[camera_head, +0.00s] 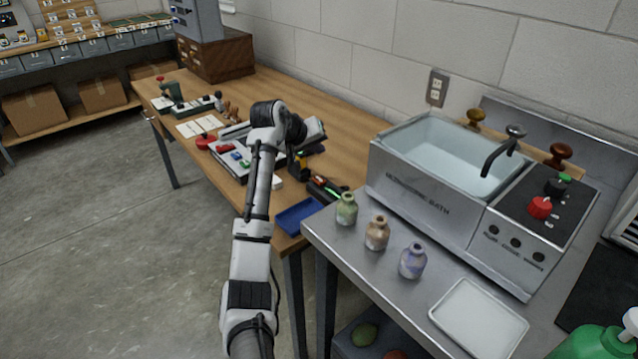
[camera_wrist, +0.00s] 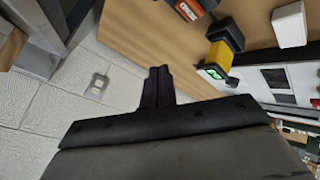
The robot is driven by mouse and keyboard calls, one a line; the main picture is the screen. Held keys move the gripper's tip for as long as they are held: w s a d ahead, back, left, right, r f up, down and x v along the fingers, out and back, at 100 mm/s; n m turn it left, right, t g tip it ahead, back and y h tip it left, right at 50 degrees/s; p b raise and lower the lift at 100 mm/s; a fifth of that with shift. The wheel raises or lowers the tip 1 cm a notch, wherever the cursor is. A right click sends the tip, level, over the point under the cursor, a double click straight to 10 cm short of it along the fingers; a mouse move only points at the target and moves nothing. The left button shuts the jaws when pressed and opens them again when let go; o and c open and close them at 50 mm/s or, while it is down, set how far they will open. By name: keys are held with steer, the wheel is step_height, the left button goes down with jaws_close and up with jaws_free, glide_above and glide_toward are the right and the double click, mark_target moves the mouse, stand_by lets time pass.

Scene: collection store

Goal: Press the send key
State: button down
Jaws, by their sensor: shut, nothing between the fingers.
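A pale panel (camera_head: 230,150) with red, green and blue parts lies on the wooden bench, partly behind my arm. I cannot make out which part is the send key, and no lettering on it is readable. In the wrist view, a pale surface with dark squares (camera_wrist: 278,77) shows at the right edge, partly cut off. My gripper (camera_wrist: 158,72) has its dark fingers together and empty, apart from the things around it. In the head view my arm's end is over the bench, right of the panel, and the fingertips are hard to see.
A yellow and black device (camera_wrist: 222,60) with a green-lit face and a white block (camera_wrist: 289,25) lie near the gripper. A blue tray (camera_head: 298,216) sits at the bench's near end. An ultrasonic bath (camera_head: 425,200) and several small bottles stand on the steel table. The wall is behind.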

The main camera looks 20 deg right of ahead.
steer(key=b, duration=0.3)
glide_above(317, 181)
step_height(317, 181, down, 5)
steer(key=shift+r, duration=0.2)
steer(key=shift+f+b, duration=0.3)
steer(key=shift+f, duration=0.85)
steer(key=shift+f, duration=0.15)
stand_by(0.6)
steer(key=shift+f, duration=0.3)
steer(key=shift+f+p, duration=0.3)
steer(key=shift+f, duration=0.2)
stand_by(0.5)
steer(key=shift+r, duration=0.1)
steer(key=shift+r+p, duration=0.85)
steer(key=shift+p, duration=0.15)
